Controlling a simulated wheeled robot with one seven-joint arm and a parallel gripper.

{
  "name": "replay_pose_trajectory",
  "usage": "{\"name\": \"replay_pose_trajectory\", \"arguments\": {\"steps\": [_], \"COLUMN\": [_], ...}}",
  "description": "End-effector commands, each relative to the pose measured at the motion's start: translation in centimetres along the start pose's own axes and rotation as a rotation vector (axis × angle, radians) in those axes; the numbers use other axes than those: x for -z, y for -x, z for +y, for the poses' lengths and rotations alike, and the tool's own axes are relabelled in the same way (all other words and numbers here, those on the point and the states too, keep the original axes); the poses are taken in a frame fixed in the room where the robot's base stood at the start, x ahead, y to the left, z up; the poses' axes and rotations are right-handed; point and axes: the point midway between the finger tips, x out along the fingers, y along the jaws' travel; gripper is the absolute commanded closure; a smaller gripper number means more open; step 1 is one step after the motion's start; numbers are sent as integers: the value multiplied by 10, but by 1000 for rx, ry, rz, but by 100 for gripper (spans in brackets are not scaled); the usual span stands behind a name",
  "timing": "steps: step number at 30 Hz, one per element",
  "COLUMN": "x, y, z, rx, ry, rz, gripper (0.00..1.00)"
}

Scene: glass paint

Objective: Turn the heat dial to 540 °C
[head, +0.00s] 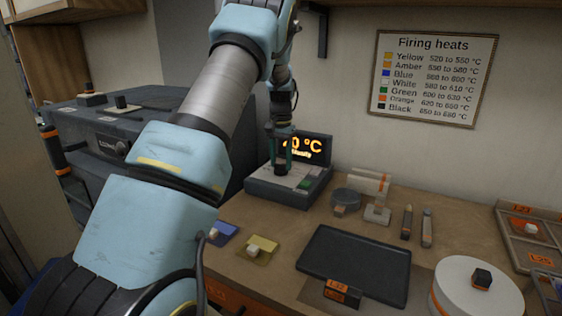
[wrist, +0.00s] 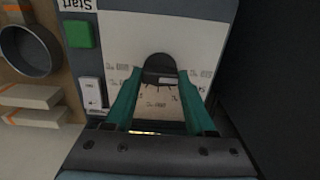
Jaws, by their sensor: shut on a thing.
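The dark heat dial (wrist: 158,66) stands on the pale top panel of the control box (head: 272,195), with printed marks around it. My gripper (head: 283,162) reaches down onto the dial from above. In the wrist view, its two green fingers (wrist: 160,80) are shut on the dial's sides. The box's display (head: 313,148) shows orange digits ending in "0 °C"; my gripper hides the leading digits, so I cannot read the full value. A green Start button (wrist: 78,34) and a small white switch (wrist: 90,92) sit beside the dial.
A dark kiln (head: 150,140) stands left of the control box. A black tray (head: 357,262), a small round pan (head: 346,199), paint cards and a white turntable (head: 478,292) occupy the bench. A firing heats chart (head: 433,78) hangs on the wall.

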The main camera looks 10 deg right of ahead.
Motion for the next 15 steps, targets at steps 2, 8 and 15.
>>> {"name": "replay_pose_trajectory", "arguments": {"steps": [2, 8, 15], "x": [0, 0, 1], "y": [0, 0, 0], "z": [0, 0, 0], "rx": [0, 0, -1], "ry": [-3, -50, -193], "rz": [0, 1, 2], "gripper": [100, 100, 100]}}
